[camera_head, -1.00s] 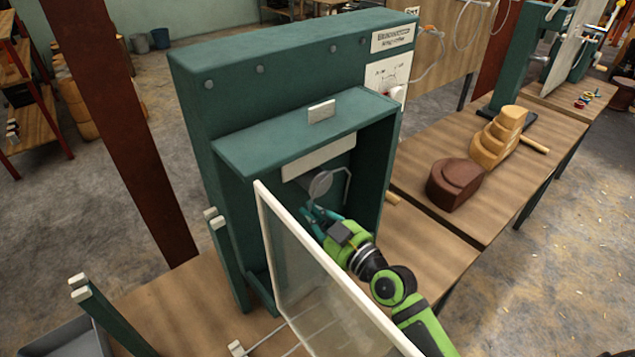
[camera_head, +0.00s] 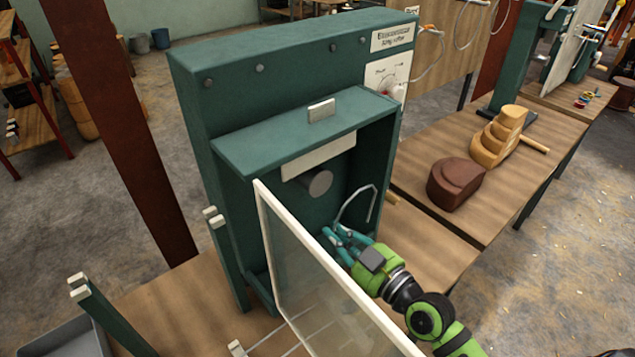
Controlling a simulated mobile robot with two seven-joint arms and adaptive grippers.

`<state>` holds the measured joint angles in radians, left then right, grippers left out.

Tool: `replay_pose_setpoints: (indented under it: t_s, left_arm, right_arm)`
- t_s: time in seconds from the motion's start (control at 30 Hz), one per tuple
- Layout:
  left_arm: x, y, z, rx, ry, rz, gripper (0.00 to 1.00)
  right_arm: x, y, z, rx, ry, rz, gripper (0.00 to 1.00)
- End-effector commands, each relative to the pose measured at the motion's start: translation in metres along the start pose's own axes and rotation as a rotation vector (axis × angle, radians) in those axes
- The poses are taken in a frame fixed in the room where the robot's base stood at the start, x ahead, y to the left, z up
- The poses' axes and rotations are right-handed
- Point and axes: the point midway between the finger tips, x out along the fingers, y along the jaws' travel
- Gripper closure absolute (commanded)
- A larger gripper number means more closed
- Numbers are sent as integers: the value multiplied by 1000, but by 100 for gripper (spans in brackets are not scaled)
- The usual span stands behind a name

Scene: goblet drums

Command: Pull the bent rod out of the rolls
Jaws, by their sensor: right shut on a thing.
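The bent rod (camera_head: 373,205) is a thin grey hooked bar at the front right of the green machine's opening. My right gripper (camera_head: 340,236), with teal fingers, is shut on the rod's lower part. The rod stands apart from the round grey roll end (camera_head: 319,184), which sticks out of the machine's back wall. Only one roll end can be made out. The clear guard panel (camera_head: 300,265) with a white frame stands open to the left of my gripper. My left gripper is not in view.
The green machine (camera_head: 290,60) has a hood over the opening and a switch plate (camera_head: 385,80) at its right. The wooden bench (camera_head: 425,245) is bare right of it.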

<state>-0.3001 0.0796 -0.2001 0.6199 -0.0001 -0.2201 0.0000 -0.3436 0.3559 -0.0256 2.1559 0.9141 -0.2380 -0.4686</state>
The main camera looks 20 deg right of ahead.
Motion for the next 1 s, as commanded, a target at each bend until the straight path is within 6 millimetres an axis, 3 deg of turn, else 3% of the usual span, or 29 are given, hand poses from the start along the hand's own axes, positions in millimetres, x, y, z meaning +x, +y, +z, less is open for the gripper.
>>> replay_pose_setpoints:
  t_s: [0.6,1.0]
  left_arm:
    - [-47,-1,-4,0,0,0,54]
    - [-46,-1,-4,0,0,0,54]
  right_arm:
    - [-45,-6,-56,-2,-2,0,100]
    - [-48,-6,-57,-2,0,-2,100]
